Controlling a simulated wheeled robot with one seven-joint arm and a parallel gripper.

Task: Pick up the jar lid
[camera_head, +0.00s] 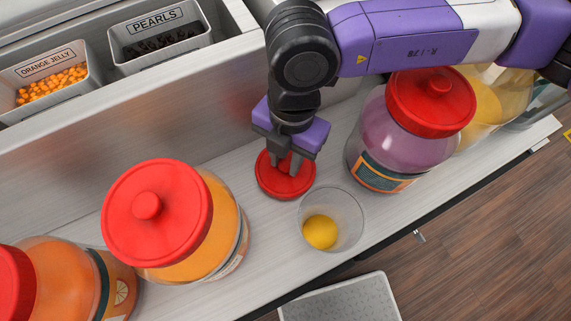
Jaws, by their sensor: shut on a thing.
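A round red jar lid (272,184) is at the middle of the light counter, beneath my gripper. My gripper (288,164) points down and is shut on the lid at its centre; the fingers cover the knob. The lid looks close to the counter, and I cannot tell whether it touches it.
Behind are bins of orange jelly (50,85) and pearls (165,41). A grey tray (340,302) is at the front.

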